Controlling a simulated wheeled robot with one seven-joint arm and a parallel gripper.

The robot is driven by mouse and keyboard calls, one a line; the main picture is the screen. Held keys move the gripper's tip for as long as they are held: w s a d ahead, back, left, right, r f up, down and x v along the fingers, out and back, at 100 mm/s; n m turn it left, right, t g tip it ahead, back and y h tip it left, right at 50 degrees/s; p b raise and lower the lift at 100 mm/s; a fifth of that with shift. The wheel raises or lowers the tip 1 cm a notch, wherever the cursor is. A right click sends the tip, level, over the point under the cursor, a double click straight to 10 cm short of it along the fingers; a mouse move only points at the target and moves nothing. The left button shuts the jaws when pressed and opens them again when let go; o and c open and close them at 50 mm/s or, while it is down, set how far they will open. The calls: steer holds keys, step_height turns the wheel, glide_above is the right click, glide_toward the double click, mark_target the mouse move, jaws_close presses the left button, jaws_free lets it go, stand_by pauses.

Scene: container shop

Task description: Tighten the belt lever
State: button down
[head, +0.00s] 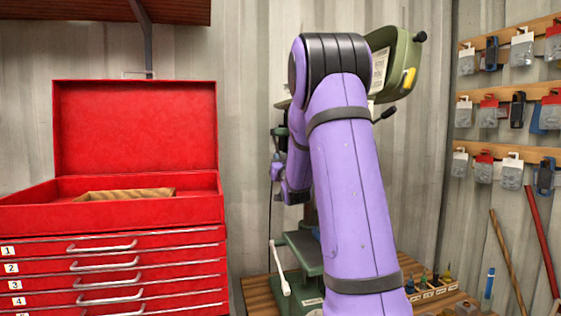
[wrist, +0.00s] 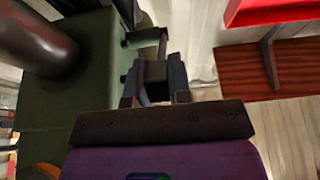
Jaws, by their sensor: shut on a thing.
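The green drill press stands behind my arm in the head view, its head (head: 405,65) showing at the upper right and its base (head: 300,243) below. In the wrist view its green housing (wrist: 95,65) fills the left. My gripper (wrist: 155,72) is beside the housing, its two fingers shut on a dark lever piece (wrist: 158,50) that sticks out from the housing's side. I take this to be the belt lever. The fingers cover part of it, so its exact angle is hard to tell. In the head view my arm hides the lever.
An open red tool chest (head: 135,210) stands on the left, below a wooden shelf (head: 75,10). Racks of packaged goods (head: 510,110) hang on the right wall. The wooden bench (head: 262,290) holds small tools on the right. A dark round part (wrist: 35,40) stands close at the wrist view's left.

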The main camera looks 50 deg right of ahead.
steer(key=shift+s+a+r+g+y, duration=0.2)
steer(key=shift+s+r+g, duration=0.1)
steer(key=shift+r, duration=0.15)
steer(key=shift+s+a+r+g+y, duration=0.1)
steer(key=shift+s+r+g+y, duration=0.1)
steer(key=shift+r+g, duration=0.15)
steer(key=c, duration=1.1)
jaws_free()
steer(key=shift+o, duration=0.3)
steer(key=v, duration=1)
steer(key=shift+s+a, duration=0.25)
steer(key=shift+s, duration=0.05)
steer(key=shift+f, duration=0.1)
